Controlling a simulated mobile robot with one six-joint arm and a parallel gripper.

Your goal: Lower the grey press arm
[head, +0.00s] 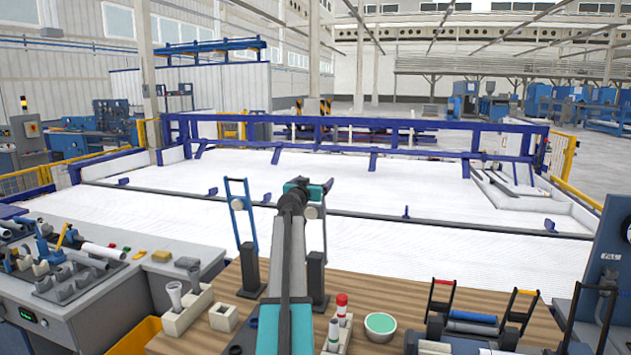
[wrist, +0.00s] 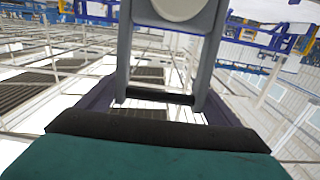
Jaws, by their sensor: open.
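The grey press arm (head: 324,235) stands upright on a black base, partly hidden behind my arm in the head view. In the wrist view, the grey press arm (wrist: 207,60) shows as two grey side bars joined by a black crossbar (wrist: 160,96), with a pale round disc at the top. My gripper (head: 318,188) is open at the upper end of the press arm. In the wrist view, my gripper (wrist: 162,108) has its dark fingers to either side of the crossbar. I cannot tell whether they touch it.
A similar blue lever (head: 238,205) stands upright on a black base to the left. Red- and black-handled devices stand at right. A grey machine (head: 75,290) stands at left.

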